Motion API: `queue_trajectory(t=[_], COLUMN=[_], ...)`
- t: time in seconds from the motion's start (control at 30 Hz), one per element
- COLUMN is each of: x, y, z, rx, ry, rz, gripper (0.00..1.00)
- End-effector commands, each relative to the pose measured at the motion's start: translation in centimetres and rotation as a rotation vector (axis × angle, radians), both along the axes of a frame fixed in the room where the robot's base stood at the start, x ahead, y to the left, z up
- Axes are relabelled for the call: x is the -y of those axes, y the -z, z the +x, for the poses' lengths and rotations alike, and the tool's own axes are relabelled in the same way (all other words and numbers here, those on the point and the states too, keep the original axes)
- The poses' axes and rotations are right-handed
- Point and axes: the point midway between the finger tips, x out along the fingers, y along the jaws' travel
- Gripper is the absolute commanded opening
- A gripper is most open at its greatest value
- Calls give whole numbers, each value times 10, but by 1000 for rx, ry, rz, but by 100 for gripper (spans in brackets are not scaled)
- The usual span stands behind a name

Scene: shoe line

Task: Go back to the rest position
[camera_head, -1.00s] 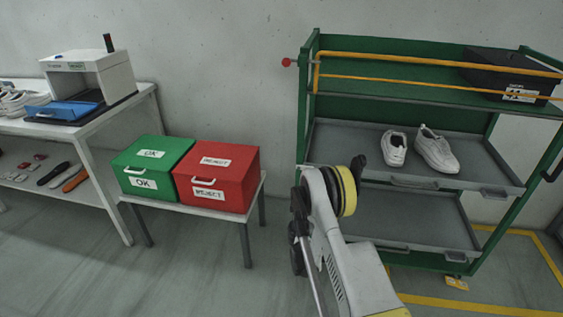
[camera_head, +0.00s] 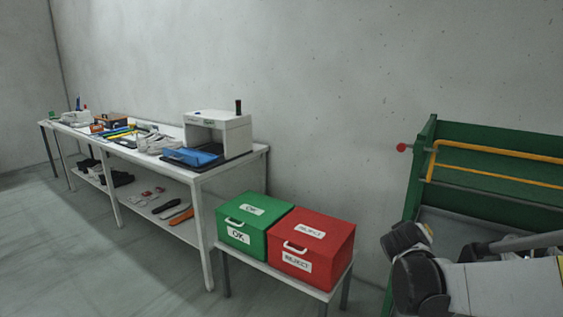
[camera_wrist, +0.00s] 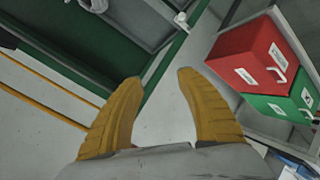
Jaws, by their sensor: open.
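My gripper (camera_wrist: 158,110) shows in the wrist view as two yellow ribbed fingers, spread apart with nothing between them. Past the fingertips is bare grey wall, with the green rack (camera_wrist: 75,40) on the left and the boxes on the right. In the head view my arm reaches in at the lower right, in front of the green rack (camera_head: 425,165). The gripper's fingers do not show clearly in the head view.
A green OK box (camera_head: 238,240) and a red REJECT box (camera_head: 318,268) stand closed on a low table (camera_head: 270,272). A long white bench (camera_head: 245,160) with a blue tray (camera_head: 195,156) and tools runs left along the wall. The floor (camera_head: 60,260) at left is clear.

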Motion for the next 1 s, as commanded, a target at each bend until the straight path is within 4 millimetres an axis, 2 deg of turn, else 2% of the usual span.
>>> queue_trajectory(t=[0.03, 0.1, 0.23, 0.4, 0.53, 0.6, 0.7, 0.8, 1.0], x=[-12, -28, -62, -106, -136, -147, -157, -162, -162], y=[-8, -14, -17, -6, 8, 14, 20, 23, 23], z=[-23, -55, -116, -197, -246, -265, -281, -287, -287], rx=[-11, -28, -67, -127, -169, -187, -204, -211, -211], ry=[3, 9, 15, 13, 6, 3, -2, -3, -3], rz=[54, 136, 288, 483, 601, 649, 692, 709, 709], gripper=[44, 44, 44, 44, 44, 44, 44, 44, 44])
